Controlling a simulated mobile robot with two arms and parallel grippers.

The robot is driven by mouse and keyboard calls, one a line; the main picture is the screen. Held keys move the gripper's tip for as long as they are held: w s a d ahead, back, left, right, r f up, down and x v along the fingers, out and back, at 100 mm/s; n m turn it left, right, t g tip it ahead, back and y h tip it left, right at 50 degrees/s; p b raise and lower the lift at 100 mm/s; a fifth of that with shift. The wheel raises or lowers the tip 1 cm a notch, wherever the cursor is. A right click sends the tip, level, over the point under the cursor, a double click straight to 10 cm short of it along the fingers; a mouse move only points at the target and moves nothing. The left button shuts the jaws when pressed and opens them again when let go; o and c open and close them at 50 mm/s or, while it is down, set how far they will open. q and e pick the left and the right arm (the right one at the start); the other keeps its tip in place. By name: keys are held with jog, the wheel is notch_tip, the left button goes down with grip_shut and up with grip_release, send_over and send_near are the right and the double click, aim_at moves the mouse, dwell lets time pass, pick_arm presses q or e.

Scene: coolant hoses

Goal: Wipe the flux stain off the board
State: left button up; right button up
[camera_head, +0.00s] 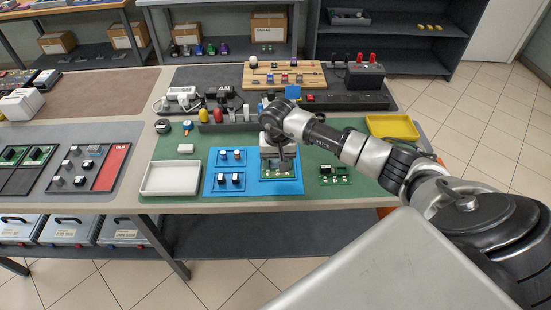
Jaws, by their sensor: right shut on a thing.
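A green circuit board (278,175) lies in a blue holder (292,187) on the green mat, in the middle of the head view. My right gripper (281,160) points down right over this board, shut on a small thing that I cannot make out. The gripper hides the back part of the board, and I cannot tell whether the held thing touches it. No flux stain can be made out. A second green board (334,176) lies on the mat to the right. My left gripper is not in view.
A white tray (146,190) and a blue block with several knobs (209,187) stand left of the board. A yellow tray (392,118) is at the right. A dark rack of tools (240,127) runs behind. The front strip of the mat is clear.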

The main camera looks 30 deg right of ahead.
aim_at(279, 179)
jog(key=shift+w+d+f+b, duration=0.1)
jog(key=shift+d+f+b, duration=0.2)
jog(key=shift+f, duration=0.85)
jog(key=shift+a+f+b, duration=0.1)
jog(key=shift+f+b, duration=0.6)
jog(key=shift+f, duration=0.1)
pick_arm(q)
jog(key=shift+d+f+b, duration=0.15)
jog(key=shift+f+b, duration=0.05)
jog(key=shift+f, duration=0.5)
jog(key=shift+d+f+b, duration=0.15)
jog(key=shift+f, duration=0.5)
pick_arm(e)
jog(key=shift+f, duration=0.65)
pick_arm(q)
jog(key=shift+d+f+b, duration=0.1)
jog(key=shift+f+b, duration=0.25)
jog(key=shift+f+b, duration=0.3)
pick_arm(e)
jog(key=shift+f, duration=0.35)
